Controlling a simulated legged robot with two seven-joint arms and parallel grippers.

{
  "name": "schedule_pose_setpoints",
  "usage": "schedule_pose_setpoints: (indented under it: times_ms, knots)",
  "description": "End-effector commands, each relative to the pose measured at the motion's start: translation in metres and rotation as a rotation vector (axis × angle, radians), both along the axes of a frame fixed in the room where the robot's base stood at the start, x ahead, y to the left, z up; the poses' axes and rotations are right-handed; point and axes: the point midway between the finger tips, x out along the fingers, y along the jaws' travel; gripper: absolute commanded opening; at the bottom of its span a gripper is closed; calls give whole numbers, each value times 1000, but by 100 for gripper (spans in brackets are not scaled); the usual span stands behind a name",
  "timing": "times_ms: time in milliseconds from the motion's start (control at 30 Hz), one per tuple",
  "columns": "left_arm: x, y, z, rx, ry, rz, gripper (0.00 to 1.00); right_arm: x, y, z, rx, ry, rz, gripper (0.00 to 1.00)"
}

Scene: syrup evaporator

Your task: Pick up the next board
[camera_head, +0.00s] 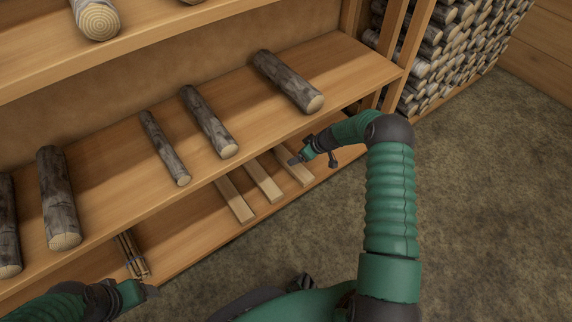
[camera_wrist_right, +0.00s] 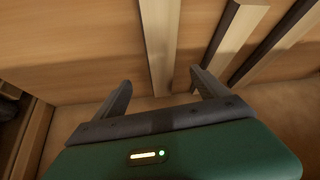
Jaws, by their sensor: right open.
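Three pale wooden boards lie side by side on the lower shelf in the head view: a left board (camera_head: 235,201), a middle board (camera_head: 264,181) and a right board (camera_head: 296,170). My right gripper (camera_head: 303,158) is over the right board. In the right wrist view the right gripper (camera_wrist_right: 161,84) is open and empty, with one board (camera_wrist_right: 160,45) ahead between its fingers; whether it touches cannot be told. Two more boards (camera_wrist_right: 237,40) show to the right there. My left gripper (camera_head: 148,291) is at the lower left, away from the boards; its jaws are unclear.
The upper shelf (camera_head: 240,95) carries several logs (camera_head: 210,122) and overhangs the boards' back ends. Stacked firewood (camera_head: 450,45) is at the back right. The floor (camera_head: 480,200) at right is clear.

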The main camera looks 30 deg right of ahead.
Motion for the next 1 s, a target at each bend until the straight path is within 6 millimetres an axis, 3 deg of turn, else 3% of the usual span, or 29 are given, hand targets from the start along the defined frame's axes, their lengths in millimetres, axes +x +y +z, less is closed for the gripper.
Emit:
schedule_pose_setpoints:
  times_ms: [33,100,333,567,867,1000]
  knots:
    - [0,0,-17,0,0,0,75,7,3,-20,-2,0,3,84]
    - [0,0,-26,0,0,-1,75,16,6,-32,-2,-1,3,84]
    - [0,0,-42,0,0,0,75,30,9,-50,-4,-1,1,84]
    - [0,0,-85,0,0,0,75,49,15,-85,-3,1,3,84]
    - [0,0,-86,0,0,0,75,56,17,-85,0,1,1,84]
    - [0,0,-86,0,-1,0,75,55,17,-85,1,1,2,66]
